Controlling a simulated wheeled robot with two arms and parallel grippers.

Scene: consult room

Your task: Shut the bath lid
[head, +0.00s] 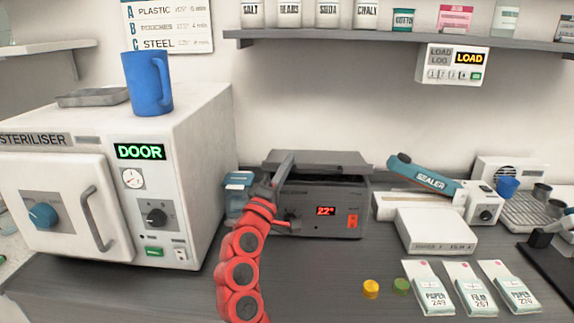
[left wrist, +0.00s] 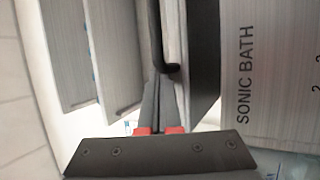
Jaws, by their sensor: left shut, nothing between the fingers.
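The sonic bath (head: 335,222) is a dark grey box on the counter with a red 22° display. The bath's lettered front (left wrist: 260,70) shows sideways in the left wrist view. My left gripper (head: 289,158), on the red arm, is at the left front of the lid. Its fingers (left wrist: 160,80) are shut and empty, close by a grey edge with a dark lip; contact is unclear. My right gripper is out of view.
The white steriliser (head: 190,130) stands left, with a blue mug (head: 148,82) on top. A sealer (head: 425,175) and white box (head: 437,232) stand right. Pouch packs (head: 433,290) and yellow and green caps (head: 371,288) lie in front. A shelf (head: 400,38) hangs above.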

